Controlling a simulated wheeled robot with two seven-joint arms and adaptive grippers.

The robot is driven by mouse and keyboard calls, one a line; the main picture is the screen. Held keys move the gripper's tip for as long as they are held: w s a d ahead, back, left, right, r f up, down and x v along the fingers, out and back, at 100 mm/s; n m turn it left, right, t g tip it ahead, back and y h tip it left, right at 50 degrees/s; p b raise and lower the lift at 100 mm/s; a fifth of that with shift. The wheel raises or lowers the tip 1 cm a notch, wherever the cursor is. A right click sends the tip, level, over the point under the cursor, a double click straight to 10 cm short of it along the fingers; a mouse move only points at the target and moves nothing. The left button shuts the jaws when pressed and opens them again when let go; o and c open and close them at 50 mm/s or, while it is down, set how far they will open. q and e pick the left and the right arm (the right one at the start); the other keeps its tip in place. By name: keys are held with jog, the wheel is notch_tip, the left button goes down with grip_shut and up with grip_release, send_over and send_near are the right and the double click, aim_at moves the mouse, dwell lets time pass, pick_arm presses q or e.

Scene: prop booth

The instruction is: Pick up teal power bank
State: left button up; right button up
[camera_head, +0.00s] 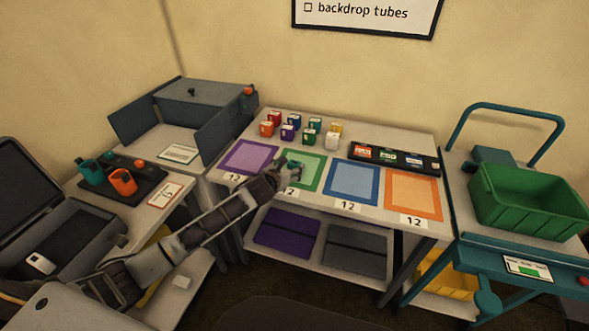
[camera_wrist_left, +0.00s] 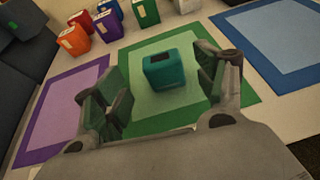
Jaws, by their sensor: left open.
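The teal power bank (camera_wrist_left: 168,71) is a small block with a dark patch on its top. It stands on the green square mat (camera_wrist_left: 222,107) in the left wrist view. My left gripper (camera_wrist_left: 163,82) is open, with its two fingers apart on the left and right of the power bank, and nothing is gripped. In the head view my left gripper (camera_head: 284,172) is over the green mat (camera_head: 310,172), and it largely hides the power bank there. I cannot tell whether the fingers touch the block. My right gripper is not in view.
Several coloured blocks (camera_head: 290,132) stand behind the mats. A purple mat (camera_head: 248,157) lies left, blue (camera_head: 352,184) and orange (camera_head: 413,194) mats right. A black tray (camera_head: 393,158) is behind them. A green crate (camera_head: 530,205) is on the right cart.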

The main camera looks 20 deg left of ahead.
aim_at(293, 165)
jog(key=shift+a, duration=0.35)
pick_arm(q)
jog(key=shift+w, duration=0.1)
jog(key=shift+x, duration=1.15)
jog(key=shift+w+d+f, duration=0.1)
jog(key=shift+w+d, duration=0.1)
jog(key=shift+w, duration=0.4)
jog(key=shift+w+f, duration=0.25)
jog(key=shift+w, duration=0.25)
jog(key=shift+w+d, duration=0.1)
jog(key=shift+w, duration=0.05)
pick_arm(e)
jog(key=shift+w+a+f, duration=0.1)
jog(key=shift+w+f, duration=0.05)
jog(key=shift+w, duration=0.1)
pick_arm(q)
jog(key=shift+f, duration=0.1)
